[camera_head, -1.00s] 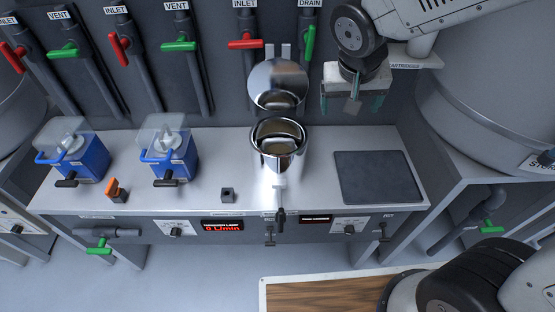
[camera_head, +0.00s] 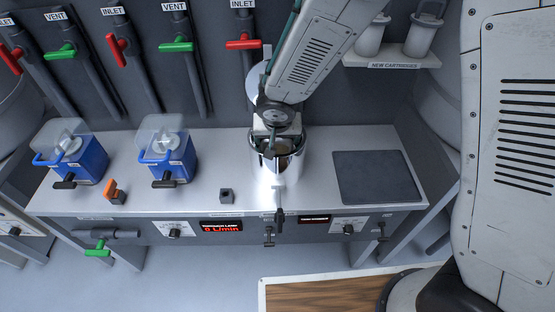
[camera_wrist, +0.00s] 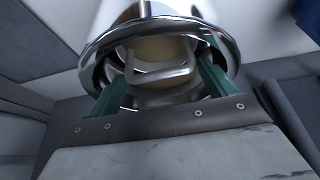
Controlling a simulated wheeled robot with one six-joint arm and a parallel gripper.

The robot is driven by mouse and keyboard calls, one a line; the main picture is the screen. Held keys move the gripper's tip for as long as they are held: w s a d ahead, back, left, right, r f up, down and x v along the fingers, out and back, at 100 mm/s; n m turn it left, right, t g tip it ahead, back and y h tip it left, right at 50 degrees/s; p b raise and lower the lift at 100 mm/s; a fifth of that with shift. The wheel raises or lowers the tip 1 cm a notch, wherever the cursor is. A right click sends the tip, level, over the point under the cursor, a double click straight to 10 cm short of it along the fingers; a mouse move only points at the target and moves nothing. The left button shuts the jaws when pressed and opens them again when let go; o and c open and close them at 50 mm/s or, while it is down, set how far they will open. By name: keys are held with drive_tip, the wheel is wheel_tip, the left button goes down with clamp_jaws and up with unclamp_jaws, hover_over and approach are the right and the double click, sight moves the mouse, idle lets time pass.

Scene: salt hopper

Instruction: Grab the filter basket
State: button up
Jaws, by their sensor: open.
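The shiny metal filter housing (camera_head: 293,166) stands on the bench with its top open. It also shows in the wrist view (camera_wrist: 112,35) as a wide rim. Inside it, a pale basket (camera_wrist: 153,50) with a light bail handle shows in the wrist view; the housing hides its lower part. My gripper (camera_head: 277,148) is over the housing mouth, its fingers hidden in the head view. In the wrist view my gripper (camera_wrist: 165,76) has its green fingers apart, reaching inside the rim on either side of the handle. Contact with the handle cannot be told.
Two blue units (camera_head: 73,154) with clear lids stand at the left of the bench. A dark square mat (camera_head: 378,177) lies to the right. A shelf of new cartridges (camera_head: 392,59) is on the wall. Red and green valve handles line the back pipes.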

drive_tip(key=shift+x, duration=0.85)
drive_tip(key=shift+r, duration=0.1)
drive_tip(key=c, duration=1.5)
drive_tip(key=shift+w, duration=0.1)
